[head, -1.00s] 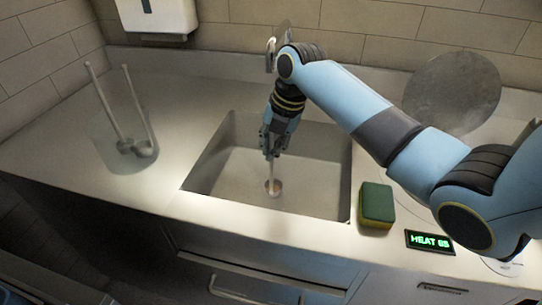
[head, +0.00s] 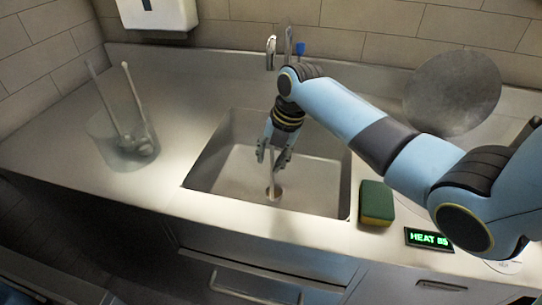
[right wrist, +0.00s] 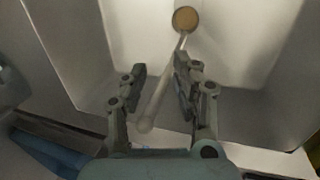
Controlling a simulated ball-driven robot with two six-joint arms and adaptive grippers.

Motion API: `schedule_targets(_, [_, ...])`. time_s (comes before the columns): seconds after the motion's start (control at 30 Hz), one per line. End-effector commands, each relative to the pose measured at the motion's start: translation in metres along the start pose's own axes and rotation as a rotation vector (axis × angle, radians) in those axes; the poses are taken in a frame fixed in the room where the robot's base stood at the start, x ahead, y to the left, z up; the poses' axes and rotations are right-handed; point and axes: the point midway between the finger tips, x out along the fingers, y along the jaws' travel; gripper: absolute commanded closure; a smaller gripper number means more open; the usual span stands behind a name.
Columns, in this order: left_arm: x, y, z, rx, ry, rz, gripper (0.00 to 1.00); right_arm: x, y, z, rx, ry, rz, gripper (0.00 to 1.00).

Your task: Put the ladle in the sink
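A pale ladle (head: 271,181) is in the sink (head: 235,178), its thin handle between the fingers of my right gripper (head: 272,158). In the right wrist view the ladle's handle (right wrist: 162,88) runs from a rounded end near the gripper to a round brown patch (right wrist: 186,19); I cannot tell whether that patch is its bowl or the drain. The right gripper's fingers (right wrist: 160,72) are spread apart, with gaps beside the handle. My left gripper is not in view.
A clear container (head: 103,126) with ladles (head: 133,97) stands left of the sink. A green and yellow sponge (head: 376,203) and a lit heat display (head: 429,239) are to the right. A tap (head: 271,52) rises behind the sink, and a round grey disc (head: 452,94) leans at the back right.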

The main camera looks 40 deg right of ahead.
Motion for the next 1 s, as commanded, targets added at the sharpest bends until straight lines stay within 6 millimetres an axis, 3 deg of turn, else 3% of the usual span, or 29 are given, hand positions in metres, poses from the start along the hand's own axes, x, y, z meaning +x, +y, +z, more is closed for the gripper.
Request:
schedule_targets(0.27, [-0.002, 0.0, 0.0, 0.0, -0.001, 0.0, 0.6, -0.015, 0.001, 0.001, 0.0, -0.003, 0.002, 0.71])
schedule_targets(0.7, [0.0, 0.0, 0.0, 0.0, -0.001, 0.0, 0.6, -0.105, 0.001, 0.001, -0.001, -0.003, 0.001, 0.71])
schedule_targets(1.0, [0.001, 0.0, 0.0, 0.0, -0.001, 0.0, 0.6, -0.123, 0.001, 0.0, 0.0, 0.0, 0.001, 0.71])
